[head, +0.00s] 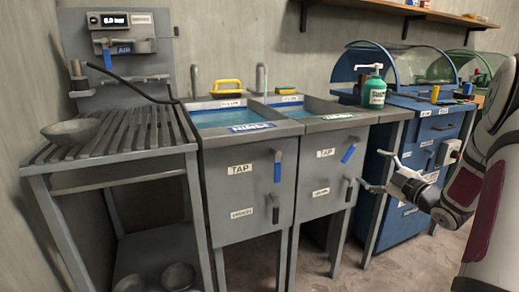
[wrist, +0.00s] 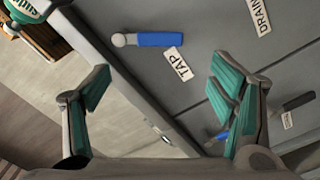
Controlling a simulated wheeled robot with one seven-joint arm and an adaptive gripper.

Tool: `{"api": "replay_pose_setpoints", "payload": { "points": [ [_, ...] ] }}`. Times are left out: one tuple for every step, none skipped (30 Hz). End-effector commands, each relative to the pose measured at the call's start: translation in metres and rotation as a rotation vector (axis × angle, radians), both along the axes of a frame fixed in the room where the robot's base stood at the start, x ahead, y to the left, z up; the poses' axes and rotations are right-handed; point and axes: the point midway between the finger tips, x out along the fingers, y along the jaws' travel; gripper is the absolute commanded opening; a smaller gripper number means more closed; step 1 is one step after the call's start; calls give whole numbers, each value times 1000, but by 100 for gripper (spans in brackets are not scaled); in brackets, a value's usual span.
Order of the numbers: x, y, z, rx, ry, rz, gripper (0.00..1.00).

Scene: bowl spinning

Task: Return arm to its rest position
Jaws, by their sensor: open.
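My arm (head: 487,185) comes in from the right edge of the head view. Beyond the fingers is the grey cabinet front with a blue tap handle (wrist: 158,39) and a label reading TAP (wrist: 180,65).
A metal bowl (head: 70,131) sits on the slatted rack (head: 110,150) at the left. Two water-filled sinks (head: 225,116) stand in the middle. A green soap bottle (head: 374,92) stands at the back right, by a blue cabinet (head: 415,150). Floor at the lower right is clear.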

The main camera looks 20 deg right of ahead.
Motion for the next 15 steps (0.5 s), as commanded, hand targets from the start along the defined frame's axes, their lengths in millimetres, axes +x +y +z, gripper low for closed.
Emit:
{"api": "replay_pose_setpoints", "payload": {
  "points": [
    [0, 0, 0, 0, 0, 0, 78],
    [0, 0, 0, 0, 1, 0, 78],
    [2, 1, 1, -1, 5, -2, 78],
    [3, 2, 2, -1, 12, -6, 78],
    [5, 4, 4, -2, 21, -12, 78],
    [9, 6, 7, -2, 40, -24, 78],
    [13, 10, 10, -3, 59, -36, 78],
    [17, 13, 14, -4, 81, -52, 78],
    [23, 18, 19, -3, 116, -78, 78],
    [27, 23, 23, 1, 146, -101, 78],
    [30, 28, 27, 4, 175, -127, 78],
    [33, 35, 33, 13, 216, -164, 78],
    [34, 40, 38, 20, 245, -193, 78],
    [34, 47, 42, 31, 275, -222, 78],
    [32, 55, 47, 45, 310, -260, 78]
  ]
}}
